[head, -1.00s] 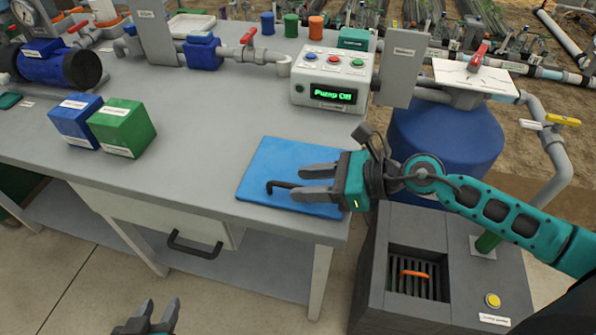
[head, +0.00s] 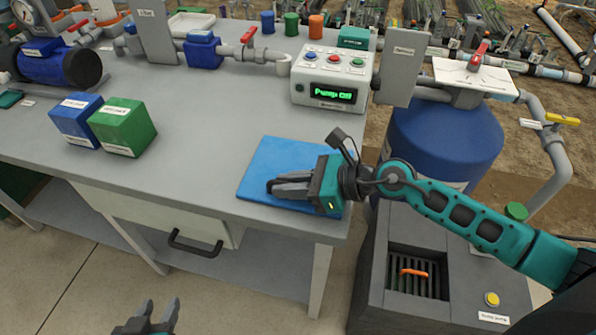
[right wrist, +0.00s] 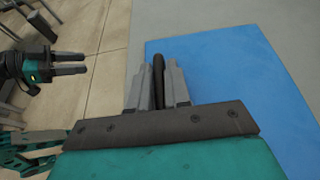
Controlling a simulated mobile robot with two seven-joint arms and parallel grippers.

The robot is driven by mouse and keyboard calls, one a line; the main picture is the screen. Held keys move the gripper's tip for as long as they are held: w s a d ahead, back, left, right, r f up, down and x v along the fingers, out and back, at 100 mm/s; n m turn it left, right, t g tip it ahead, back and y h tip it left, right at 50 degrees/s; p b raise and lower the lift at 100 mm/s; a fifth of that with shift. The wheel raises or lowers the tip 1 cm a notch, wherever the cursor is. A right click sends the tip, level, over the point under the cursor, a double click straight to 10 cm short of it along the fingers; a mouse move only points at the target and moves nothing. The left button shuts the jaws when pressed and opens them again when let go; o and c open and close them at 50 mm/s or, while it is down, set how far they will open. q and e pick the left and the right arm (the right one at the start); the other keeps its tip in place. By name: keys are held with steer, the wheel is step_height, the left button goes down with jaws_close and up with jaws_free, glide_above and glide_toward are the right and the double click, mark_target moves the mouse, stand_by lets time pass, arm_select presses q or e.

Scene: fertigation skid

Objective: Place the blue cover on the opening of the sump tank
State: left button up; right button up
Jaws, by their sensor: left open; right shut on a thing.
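The blue cover (head: 270,158) lies flat on the grey bench near its front right corner. My right gripper (head: 276,188) is over the cover, shut on its dark handle. In the right wrist view the handle (right wrist: 158,72) stands between the fingers (right wrist: 158,88), with the blue cover (right wrist: 235,80) beneath and to the right. The sump tank (head: 370,268) is the dark grey box at lower right. Its square opening (head: 418,283) is uncovered and shows dark slats and an orange bar inside. My left gripper (head: 150,316) is open and empty in front of the bench, low in the head view.
The pump controller (head: 334,78) reads "Pump Off" behind the cover. Blue (head: 76,120) and green (head: 122,127) boxes stand left on the bench. A blue barrel (head: 445,138) with pipes stands behind the tank. A yellow button (head: 492,299) and a green cap (head: 516,211) are by the opening.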

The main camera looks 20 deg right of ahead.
arm_select(q)
steer(key=shift+r, duration=0.1)
arm_select(e)
steer(key=shift+r, duration=0.15)
jaws_close()
steer(key=shift+r, duration=0.3)
step_height(320, 180, up, 18)
steer(key=p, duration=0.5)
arm_select(q)
steer(key=shift+s+a+r+y, duration=0.15)
steer(key=shift+s+a+r, duration=0.1)
steer(key=shift+r, duration=0.45)
steer(key=shift+s+a+r+y, duration=0.15)
steer(key=shift+a+r, duration=0.1)
steer(key=shift+r, duration=0.4)
arm_select(e)
steer(key=d+f+m+t+h, duration=0.2)
steer(key=d+m+t+h, duration=0.2)
steer(key=d, duration=0.3)
steer(key=shift+s+m+h, duration=0.4)
steer(key=shift+m, duration=0.4)
